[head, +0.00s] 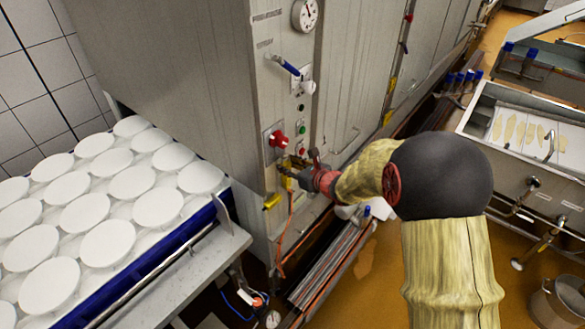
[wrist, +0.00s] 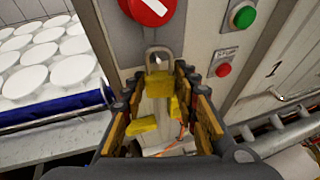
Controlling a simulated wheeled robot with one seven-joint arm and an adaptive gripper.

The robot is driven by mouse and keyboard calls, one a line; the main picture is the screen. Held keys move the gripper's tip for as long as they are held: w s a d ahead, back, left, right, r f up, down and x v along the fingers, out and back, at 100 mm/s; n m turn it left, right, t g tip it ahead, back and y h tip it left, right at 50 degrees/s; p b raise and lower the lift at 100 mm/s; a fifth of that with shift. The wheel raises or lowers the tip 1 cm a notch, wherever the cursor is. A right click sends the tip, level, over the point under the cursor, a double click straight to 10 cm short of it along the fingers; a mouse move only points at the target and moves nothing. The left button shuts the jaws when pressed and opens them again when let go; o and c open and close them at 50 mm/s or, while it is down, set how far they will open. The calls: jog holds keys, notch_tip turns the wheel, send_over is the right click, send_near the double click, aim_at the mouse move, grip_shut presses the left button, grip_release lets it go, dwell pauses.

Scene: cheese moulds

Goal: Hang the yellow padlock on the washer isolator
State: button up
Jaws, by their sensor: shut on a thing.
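The yellow padlock (wrist: 159,84) is held upright between the fingertips of my gripper (wrist: 158,76) in the wrist view, its grey shackle upward. The isolator, a round red knob with a white mark (wrist: 149,9), is just above the shackle on the machine's grey panel. In the head view the red isolator (head: 276,139) is on the panel, and my gripper (head: 294,170) is just below it, shut on the padlock. The shackle looks apart from the knob; its depth from the panel is hard to tell.
A yellow piece (head: 271,201) sits low on the machine's corner, with orange cords hanging near it. Green (wrist: 243,16) and red (wrist: 223,69) buttons are right of the isolator. A blue-edged table (head: 150,262) of white moulds stands left. A blue-handled lever (head: 286,66) juts out above.

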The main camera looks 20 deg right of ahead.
jog(key=shift+w+a+f, duration=0.1)
jog(key=shift+w+a, duration=0.25)
jog(key=shift+w+a+f+b, duration=0.3)
jog(key=shift+w+f+b, duration=0.25)
jog(key=shift+b, duration=0.6)
jog(key=o, duration=1.3)
jog(key=shift+c, duration=0.2)
